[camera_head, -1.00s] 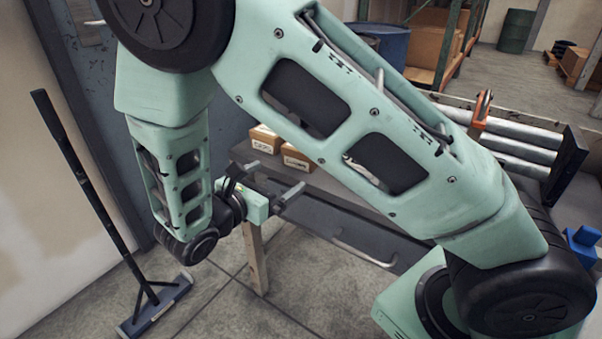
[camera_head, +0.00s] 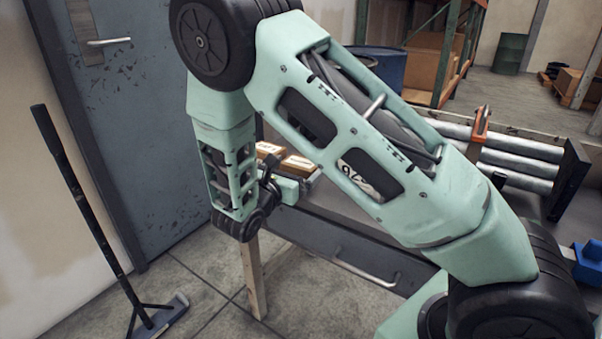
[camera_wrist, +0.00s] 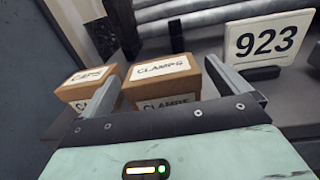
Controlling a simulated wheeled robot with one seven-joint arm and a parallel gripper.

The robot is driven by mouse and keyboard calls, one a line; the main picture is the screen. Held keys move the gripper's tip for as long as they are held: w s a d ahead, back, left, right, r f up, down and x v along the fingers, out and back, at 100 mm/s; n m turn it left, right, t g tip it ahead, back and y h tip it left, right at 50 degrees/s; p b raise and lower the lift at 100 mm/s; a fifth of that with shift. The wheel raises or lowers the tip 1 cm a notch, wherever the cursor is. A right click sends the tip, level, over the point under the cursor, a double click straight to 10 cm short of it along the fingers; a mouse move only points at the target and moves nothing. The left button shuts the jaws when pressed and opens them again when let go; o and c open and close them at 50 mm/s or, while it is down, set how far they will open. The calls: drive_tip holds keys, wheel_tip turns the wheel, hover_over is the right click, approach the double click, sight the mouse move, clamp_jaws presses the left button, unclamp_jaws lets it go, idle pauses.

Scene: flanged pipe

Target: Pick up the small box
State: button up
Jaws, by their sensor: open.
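Two small cardboard boxes stand side by side on the workbench. In the wrist view the nearer one, labelled CLAMPS (camera_wrist: 160,78), is between my gripper's fingers (camera_wrist: 178,88). The box labelled CAPS (camera_wrist: 88,88) stands just left of it, partly hidden by the left finger. My gripper is open, and I cannot tell whether either finger touches a box. In the head view my gripper (camera_head: 292,180) is at the boxes' near side. The boxes show there as one at right (camera_head: 298,163) and one at left (camera_head: 268,149), both partly covered by my arm.
A white plate marked 923 (camera_wrist: 268,38) stands right of the CLAMPS box. The workbench (camera_head: 325,205) has a drawer handle (camera_head: 362,272) in front. Metal pipes (camera_head: 515,160) lie in a rack at right. A broom (camera_head: 85,200) leans at left, by a grey door (camera_head: 150,130).

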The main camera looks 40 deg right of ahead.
sight(305, 159)
drive_tip(key=shift+x, duration=2.4)
drive_tip(key=shift+r, duration=0.15)
drive_tip(key=c, duration=1.1)
drive_tip(key=shift+r, duration=0.15)
